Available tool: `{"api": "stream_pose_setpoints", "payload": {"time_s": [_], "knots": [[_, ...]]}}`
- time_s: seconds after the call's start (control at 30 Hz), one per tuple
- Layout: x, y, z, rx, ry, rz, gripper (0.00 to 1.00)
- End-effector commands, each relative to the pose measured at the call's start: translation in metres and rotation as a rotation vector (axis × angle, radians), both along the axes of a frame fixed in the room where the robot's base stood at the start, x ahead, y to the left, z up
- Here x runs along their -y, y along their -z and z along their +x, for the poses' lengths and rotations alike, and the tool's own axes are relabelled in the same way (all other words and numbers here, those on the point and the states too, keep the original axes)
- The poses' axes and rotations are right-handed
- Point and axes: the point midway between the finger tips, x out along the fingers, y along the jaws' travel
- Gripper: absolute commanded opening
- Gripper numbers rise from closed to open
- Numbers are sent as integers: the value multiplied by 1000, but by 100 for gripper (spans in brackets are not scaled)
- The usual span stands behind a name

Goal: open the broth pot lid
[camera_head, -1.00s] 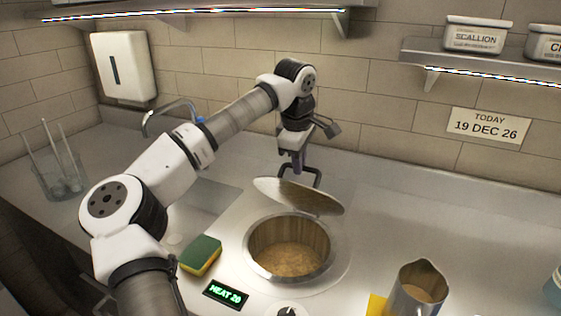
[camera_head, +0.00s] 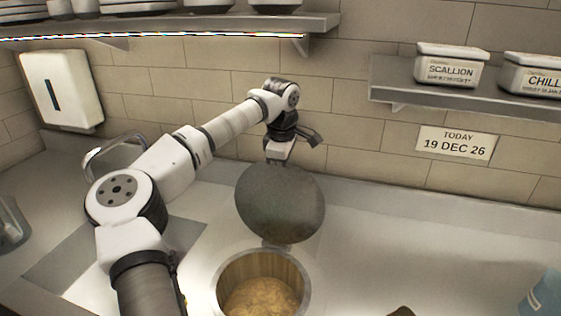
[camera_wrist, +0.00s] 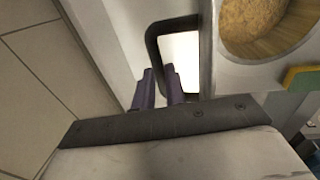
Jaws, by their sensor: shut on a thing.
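The broth pot (camera_head: 262,283) is set in the counter at the lower middle of the head view, with brown broth inside. Its round grey lid (camera_head: 280,203) stands steeply tilted up behind the opening, its broad face toward the head camera. In the wrist view the pot's opening and broth (camera_wrist: 262,30) show at the upper right. The dark lid handle (camera_wrist: 152,40) shows there as a bent bar. My gripper (camera_wrist: 160,88) has its purple fingers shut on the handle. In the head view the lid hides the fingers and the handle.
A blue cup (camera_head: 543,298) stands at the far right. A shelf with scallion (camera_head: 450,66) and chili (camera_head: 535,75) containers hangs at the upper right. The counter right of the lid is clear.

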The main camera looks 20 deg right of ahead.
Motion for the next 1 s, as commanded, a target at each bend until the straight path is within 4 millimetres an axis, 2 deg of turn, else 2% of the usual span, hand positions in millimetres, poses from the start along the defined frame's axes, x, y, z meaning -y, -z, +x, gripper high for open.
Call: {"api": "stream_pose_setpoints", "payload": {"time_s": [0.03, 0.2, 0.73, 0.77, 0.8, 0.9, 1.0], "knots": [[5, 9, 5, -11, 0, 5, 0], [8, 14, 10, -42, 0, 28, 0], [9, 18, 13, -55, -3, 38, 0], [9, 18, 13, -56, -3, 39, 18], [9, 18, 12, -57, -3, 39, 23], [9, 19, 12, -57, -3, 39, 34], [9, 19, 12, -57, -2, 39, 34]]}}
